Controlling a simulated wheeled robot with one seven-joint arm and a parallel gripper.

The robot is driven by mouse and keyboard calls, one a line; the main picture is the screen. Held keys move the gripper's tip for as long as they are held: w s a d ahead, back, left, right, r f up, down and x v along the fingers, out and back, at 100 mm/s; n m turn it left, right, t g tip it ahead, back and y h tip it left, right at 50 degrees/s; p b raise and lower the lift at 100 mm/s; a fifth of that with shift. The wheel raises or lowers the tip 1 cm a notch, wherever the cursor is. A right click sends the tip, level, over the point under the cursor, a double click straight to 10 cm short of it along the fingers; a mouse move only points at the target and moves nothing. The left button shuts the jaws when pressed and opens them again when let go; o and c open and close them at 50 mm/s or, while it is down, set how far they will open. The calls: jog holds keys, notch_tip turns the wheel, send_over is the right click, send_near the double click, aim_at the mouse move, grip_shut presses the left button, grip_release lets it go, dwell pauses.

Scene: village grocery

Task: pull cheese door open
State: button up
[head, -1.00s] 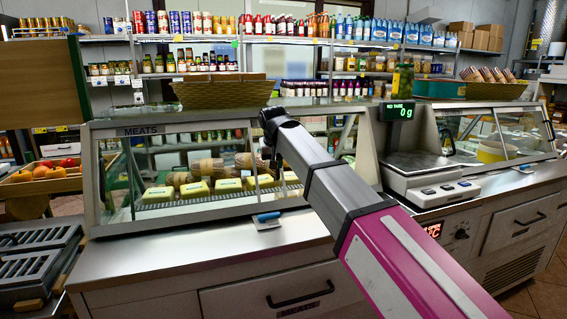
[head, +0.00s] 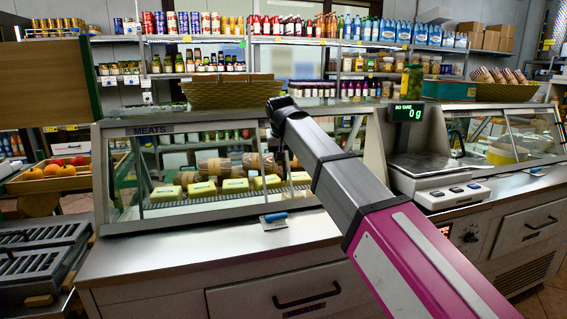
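No door with a readable cheese label shows. The right glass case (head: 545,178) holds a round yellow block (head: 507,153) that looks like cheese. Its slanted glass front appears closed, and any handle on it is not clear. The left glass case (head: 125,205) is labelled MEATS and holds yellow-topped packs and wrapped rolls behind glass. My arm reaches from the lower right to a black joint in front of the MEATS case. My gripper is not visible; it seems hidden beyond that joint.
A scale (head: 436,182) reading 0 g stands between the cases. A small blue-handled tool (head: 274,219) lies on the steel counter (head: 180,255). Drawers with black handles sit below, one in the middle (head: 307,294) and one at right (head: 522,228). A fruit crate (head: 50,183) is at left.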

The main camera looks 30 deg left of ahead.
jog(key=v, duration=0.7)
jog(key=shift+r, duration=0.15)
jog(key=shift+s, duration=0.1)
